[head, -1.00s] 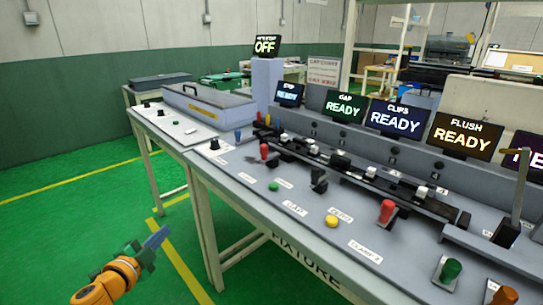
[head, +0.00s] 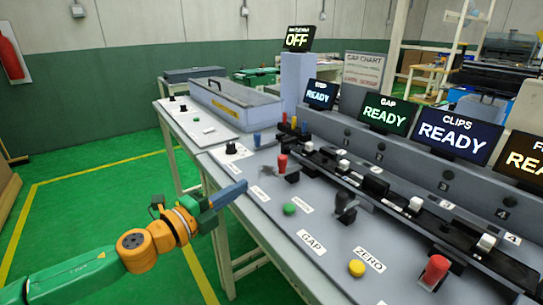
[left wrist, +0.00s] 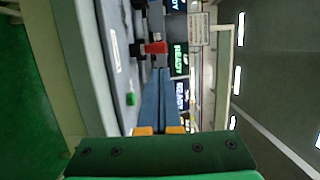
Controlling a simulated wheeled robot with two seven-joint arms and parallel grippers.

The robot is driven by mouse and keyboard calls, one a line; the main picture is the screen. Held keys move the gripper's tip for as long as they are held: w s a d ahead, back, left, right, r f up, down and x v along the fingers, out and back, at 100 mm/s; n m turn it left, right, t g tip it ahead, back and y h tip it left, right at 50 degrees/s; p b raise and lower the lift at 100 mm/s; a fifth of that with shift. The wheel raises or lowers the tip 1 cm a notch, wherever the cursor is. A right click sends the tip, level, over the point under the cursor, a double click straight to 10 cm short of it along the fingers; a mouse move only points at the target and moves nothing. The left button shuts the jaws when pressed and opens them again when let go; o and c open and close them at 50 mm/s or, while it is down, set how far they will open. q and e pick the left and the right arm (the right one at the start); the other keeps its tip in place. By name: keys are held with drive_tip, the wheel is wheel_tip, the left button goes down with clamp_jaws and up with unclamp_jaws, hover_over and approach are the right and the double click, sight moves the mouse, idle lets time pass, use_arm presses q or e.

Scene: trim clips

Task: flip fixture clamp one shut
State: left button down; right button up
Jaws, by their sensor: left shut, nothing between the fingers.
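The nearer-left clamp with a red handle (head: 282,163), which I take as clamp one, stands on the grey fixture bench (head: 215,155); its handle points up. Its small label is too blurred to read. My left gripper (head: 243,184) is shut and empty, its blue fingers over the bench's front edge, left of and apart from the handle. In the left wrist view, the shut fingers (left wrist: 163,75) point toward the red handle (left wrist: 155,47), which shows just beyond the tips. My right gripper is out of view.
A second red handle (head: 435,270) stands at the right. A green button (head: 289,209), a black knob (head: 346,205) and a yellow button (head: 356,268) lie along the panel. A black rail with white clips (head: 416,204) runs behind. Green floor is clear at left.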

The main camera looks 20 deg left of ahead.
sight(280, 163)
use_arm(q)
drive_tip(key=p+x, duration=0.2)
drive_tip(key=x, duration=0.8)
drive_tip(key=shift+w, duration=0.15)
drive_tip(key=shift+w+d, duration=0.25)
drive_tip(key=shift+w, duration=0.3)
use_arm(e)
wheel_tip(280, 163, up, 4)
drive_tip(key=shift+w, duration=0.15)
use_arm(q)
drive_tip(key=shift+r, duration=0.1)
